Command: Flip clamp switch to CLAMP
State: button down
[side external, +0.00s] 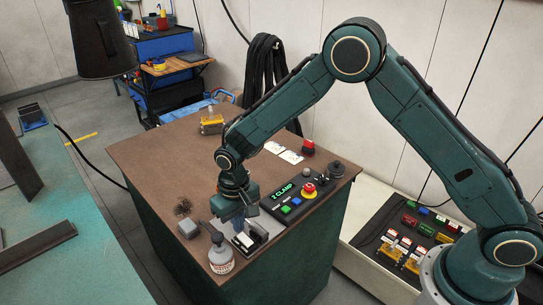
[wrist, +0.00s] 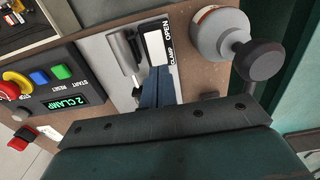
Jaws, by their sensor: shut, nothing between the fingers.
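In the side view, the switch plate (side external: 247,241) is at the table's front edge, partly hidden by my gripper. My gripper (side external: 240,224) points down over it. In the wrist view, its blue fingers (wrist: 156,84) are shut and empty, beside the lever and close to the CLAMP end of the label. I cannot tell whether they touch the lever, or which position it is in.
A control box (side external: 292,197) with a green "2 CLAMP" display, coloured buttons and a red emergency stop (side external: 309,189) stands right of the switch. A grey bottle (side external: 221,255) with a dark cap stands close at the left.

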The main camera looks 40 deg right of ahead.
jog(key=shift+f, duration=0.85)
dwell(0.7)
jog(key=shift+r, duration=3.5)
jog(key=shift+r, duration=0.1)
